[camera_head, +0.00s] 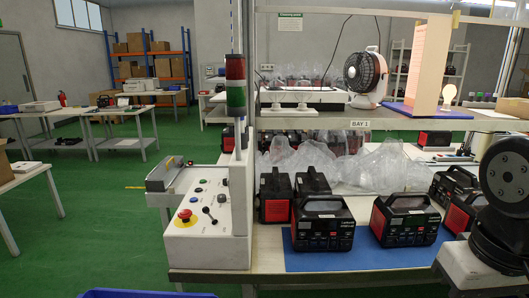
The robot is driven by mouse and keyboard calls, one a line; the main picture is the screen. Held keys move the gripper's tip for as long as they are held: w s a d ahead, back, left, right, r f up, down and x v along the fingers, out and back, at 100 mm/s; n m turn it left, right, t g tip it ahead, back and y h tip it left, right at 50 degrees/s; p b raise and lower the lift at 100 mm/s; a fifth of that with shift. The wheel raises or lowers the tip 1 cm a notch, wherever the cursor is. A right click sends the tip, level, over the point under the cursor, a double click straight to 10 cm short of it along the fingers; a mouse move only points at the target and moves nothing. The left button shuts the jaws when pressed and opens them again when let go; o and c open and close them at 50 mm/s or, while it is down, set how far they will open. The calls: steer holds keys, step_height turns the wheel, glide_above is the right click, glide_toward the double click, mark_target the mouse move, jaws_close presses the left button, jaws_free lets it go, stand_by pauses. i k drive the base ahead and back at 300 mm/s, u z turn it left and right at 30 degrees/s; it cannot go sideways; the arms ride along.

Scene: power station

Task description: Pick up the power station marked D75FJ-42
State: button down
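Several black-and-red power stations stand on the bench. One power station (323,228) is at the front centre on a blue mat (310,262), with a pale label on its top. Another power station (405,222) stands to its right, angled, near the mat's edge. Two more, a left rear one (275,199) and a second rear one (312,181), stand behind. At the right are another power station (453,184) and one partly hidden by an arm link (462,214). The markings are too small to read, so I cannot tell which is D75FJ-42. My gripper is not in view.
A control box (208,222) with a red button and a signal tower (235,95) stand left. Clear plastic bags (345,170) lie behind the stations. A shelf marked BAY 1 (360,124) hangs above, holding a fan (365,75). A blue bin rim (145,294) shows below.

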mark_target(328, 218)
steer(key=u, duration=0.05)
steer(key=i, duration=1)
steer(key=z, duration=0.05)
